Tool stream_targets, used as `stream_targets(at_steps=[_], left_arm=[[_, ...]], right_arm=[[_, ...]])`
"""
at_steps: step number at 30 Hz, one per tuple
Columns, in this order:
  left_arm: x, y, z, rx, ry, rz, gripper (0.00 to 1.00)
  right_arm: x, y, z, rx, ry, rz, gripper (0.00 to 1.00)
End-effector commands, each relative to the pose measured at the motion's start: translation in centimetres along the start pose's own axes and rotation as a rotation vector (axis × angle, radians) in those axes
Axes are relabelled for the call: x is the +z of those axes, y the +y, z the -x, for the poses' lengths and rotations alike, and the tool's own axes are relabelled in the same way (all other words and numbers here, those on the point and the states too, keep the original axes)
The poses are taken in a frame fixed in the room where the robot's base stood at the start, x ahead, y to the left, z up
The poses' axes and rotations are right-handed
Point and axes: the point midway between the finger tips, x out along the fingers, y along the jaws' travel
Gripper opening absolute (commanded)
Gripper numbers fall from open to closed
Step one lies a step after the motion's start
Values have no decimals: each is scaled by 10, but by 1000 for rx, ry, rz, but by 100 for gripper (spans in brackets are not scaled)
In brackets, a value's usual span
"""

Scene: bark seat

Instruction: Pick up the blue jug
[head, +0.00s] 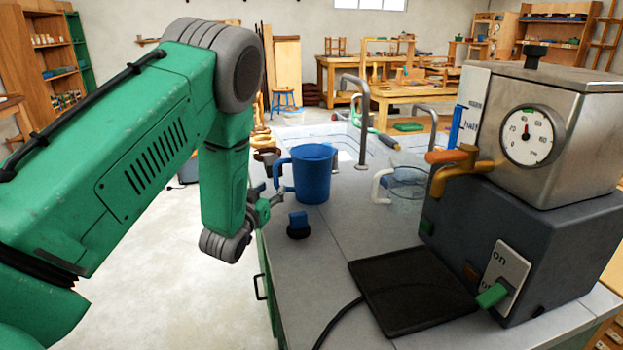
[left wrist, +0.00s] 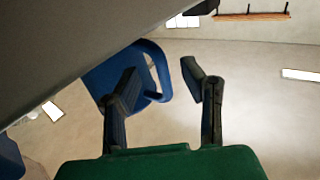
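The blue jug (head: 314,174) stands upright on the grey worktop, its handle pointing left toward my left gripper. My left gripper (head: 272,186) is at the handle side of the jug, partly hidden by my green forearm. In the left wrist view the two dark fingers (left wrist: 160,80) stand apart. The jug (left wrist: 108,72) is behind the left finger there, and its handle loop shows in the gap between the fingers. I cannot tell whether a finger touches the handle. My right gripper is not in view.
A small blue-topped black knob (head: 298,224) is in front of the jug. A clear jug (head: 407,183) stands to its right, near the boiler machine (head: 525,180) with its brass tap. A black mat (head: 412,289) lies in front. Metal rails (head: 363,120) rise behind.

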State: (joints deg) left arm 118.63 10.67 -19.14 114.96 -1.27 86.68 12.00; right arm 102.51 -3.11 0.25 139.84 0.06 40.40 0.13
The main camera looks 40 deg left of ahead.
Motion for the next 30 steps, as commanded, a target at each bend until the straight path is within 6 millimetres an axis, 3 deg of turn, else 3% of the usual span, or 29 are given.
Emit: stream_targets(at_steps=[6,15,16,18,19,30], left_arm=[[4,4,-30,1,1,-2,37],[2,7,-34,1,1,-5,37],[2,7,-34,1,1,-4,30],[3,6,-35,2,0,-3,5],[3,6,-35,2,0,-2,0],[2,5,-35,1,0,-1,0]], right_arm=[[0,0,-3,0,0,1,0],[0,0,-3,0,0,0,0],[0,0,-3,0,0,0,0],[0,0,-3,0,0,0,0],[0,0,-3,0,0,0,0],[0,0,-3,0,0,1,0]])
